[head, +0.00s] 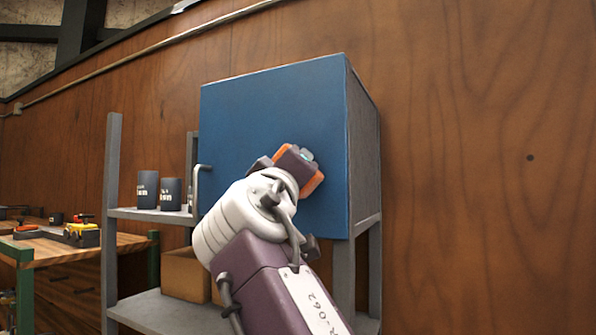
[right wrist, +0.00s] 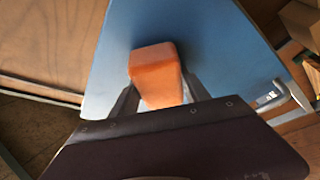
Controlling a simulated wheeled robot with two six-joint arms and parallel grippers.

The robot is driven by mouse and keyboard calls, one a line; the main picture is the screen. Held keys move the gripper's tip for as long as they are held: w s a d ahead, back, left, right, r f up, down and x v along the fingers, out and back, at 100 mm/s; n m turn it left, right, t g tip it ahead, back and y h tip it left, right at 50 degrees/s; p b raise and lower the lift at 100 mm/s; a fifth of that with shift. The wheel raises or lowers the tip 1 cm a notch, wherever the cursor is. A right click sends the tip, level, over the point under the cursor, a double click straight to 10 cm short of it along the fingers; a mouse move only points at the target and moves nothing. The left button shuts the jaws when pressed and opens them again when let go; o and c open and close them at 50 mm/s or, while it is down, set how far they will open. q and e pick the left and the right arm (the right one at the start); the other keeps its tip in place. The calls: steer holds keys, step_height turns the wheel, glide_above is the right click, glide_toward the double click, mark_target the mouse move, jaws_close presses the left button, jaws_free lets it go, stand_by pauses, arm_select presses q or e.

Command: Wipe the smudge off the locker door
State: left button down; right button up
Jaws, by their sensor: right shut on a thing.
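The blue locker door (head: 250,115) is closed and fills the front of a grey locker. It also fills much of the right wrist view (right wrist: 215,45). My right gripper (head: 297,165) is in front of the door's right half, shut on an orange sponge (right wrist: 153,72). Orange edges of the sponge (head: 314,182) show past the gripper in the head view. The sponge is at or very close to the door; I cannot tell if it touches. I see no smudge on the visible door; the part behind my arm and sponge is hidden. My left gripper is not in view.
A door handle (head: 199,182) sticks out at the door's left edge. The locker stands on a grey shelf rack (head: 113,200) with dark cups (head: 147,189) and cardboard boxes (head: 185,274). A wooden workbench (head: 40,243) stands at left. The wood wall right of the locker is bare.

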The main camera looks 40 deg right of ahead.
mark_target(240, 170)
steer(key=shift+w+a, duration=0.25)
steer(key=shift+w, duration=0.4)
steer(key=shift+w+a, duration=0.25)
steer(key=shift+w, duration=0.35)
steer(key=shift+w+a+p, duration=0.25)
steer(key=shift+w+p, duration=0.15)
steer(key=shift+w, duration=0.25)
steer(key=w+a, duration=0.1)
steer(key=w, duration=0.1)
steer(key=w+p, duration=0.1)
steer(key=w, duration=0.1)
steer(key=w+a+p, duration=0.1)
steer(key=w, duration=0.1)
steer(key=shift+a+r, duration=0.1)
steer(key=shift+a, duration=0.2)
steer(key=shift+w+a+p, duration=0.25)
steer(key=shift+w+p, duration=0.1)
steer(key=shift+w, duration=0.3)
steer(key=shift+w+a+p, duration=0.25)
steer(key=shift+w+p, duration=0.1)
steer(key=shift+w, duration=0.4)
